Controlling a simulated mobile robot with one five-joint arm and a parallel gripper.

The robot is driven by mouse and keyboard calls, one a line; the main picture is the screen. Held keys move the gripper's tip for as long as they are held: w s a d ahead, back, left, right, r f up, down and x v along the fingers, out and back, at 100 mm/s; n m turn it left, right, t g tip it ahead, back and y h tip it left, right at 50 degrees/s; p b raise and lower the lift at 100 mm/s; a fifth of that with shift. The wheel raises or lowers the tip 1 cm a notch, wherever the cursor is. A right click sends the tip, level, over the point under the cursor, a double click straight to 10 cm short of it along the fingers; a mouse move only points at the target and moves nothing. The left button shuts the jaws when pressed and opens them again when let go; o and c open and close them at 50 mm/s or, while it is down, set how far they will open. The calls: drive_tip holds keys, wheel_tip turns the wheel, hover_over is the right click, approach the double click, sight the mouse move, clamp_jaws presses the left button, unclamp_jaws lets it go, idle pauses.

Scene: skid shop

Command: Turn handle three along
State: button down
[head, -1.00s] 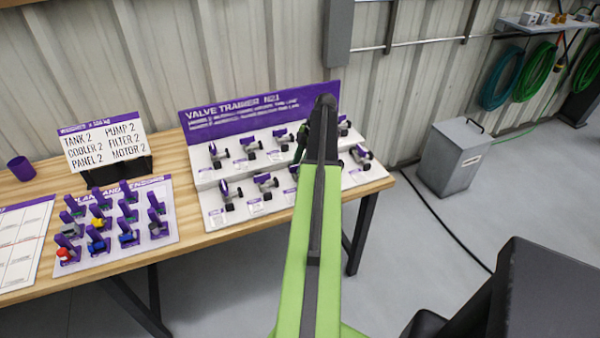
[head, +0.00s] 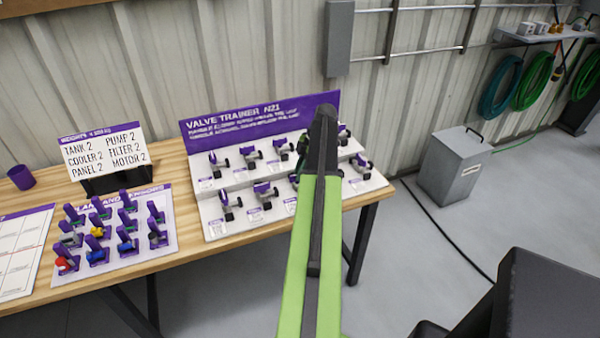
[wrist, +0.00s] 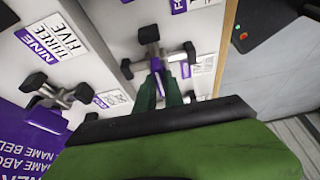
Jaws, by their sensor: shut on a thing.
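The valve trainer (head: 262,113) is a white stepped board with a purple back panel, and it carries several small valves with purple handles. In the wrist view a valve with dark round ends (wrist: 150,36) has a purple handle (wrist: 158,68). My gripper (wrist: 166,84) is shut on this purple handle with its dark green fingers on either side. In the head view my arm covers most of the gripper and the valve it holds. I cannot tell from the labels which number this handle has.
Another valve (wrist: 55,95) is close by on the left in the wrist view. Pegs with coloured parts stand on a white board (head: 166,240) to the left on the wooden bench. A grey bin (head: 455,165) stands on the floor at right.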

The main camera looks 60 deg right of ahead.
drive_tip(key=shift+s+a, duration=0.1)
drive_tip(key=shift+a, duration=0.05)
drive_tip(key=m, duration=0.2)
drive_tip(key=m+t+h, duration=0.1)
drive_tip(key=m, duration=0.1)
drive_tip(key=shift+s+a, duration=0.1)
drive_tip(key=shift+a, duration=0.1)
drive_tip(key=m+h, duration=0.1)
drive_tip(key=m, duration=0.1)
drive_tip(key=m+h, duration=0.1)
drive_tip(key=m, duration=0.1)
drive_tip(key=shift+a+m+t, duration=0.1)
drive_tip(key=shift+m+t, duration=0.2)
drive_tip(key=shift+m, duration=0.1)
drive_tip(key=m, duration=0.2)
drive_tip(key=m+h, duration=0.1)
drive_tip(key=m, duration=0.1)
drive_tip(key=shift+a+h, duration=0.15)
drive_tip(key=shift+h, duration=0.15)
drive_tip(key=m, duration=0.2)
drive_tip(key=m+h, duration=0.1)
drive_tip(key=m, duration=0.1)
drive_tip(key=shift+m+g+h, duration=0.3)
drive_tip(key=shift+g, duration=0.1)
drive_tip(key=c, duration=1.4)
unclamp_jaws()
drive_tip(key=shift+c, duration=0.2)
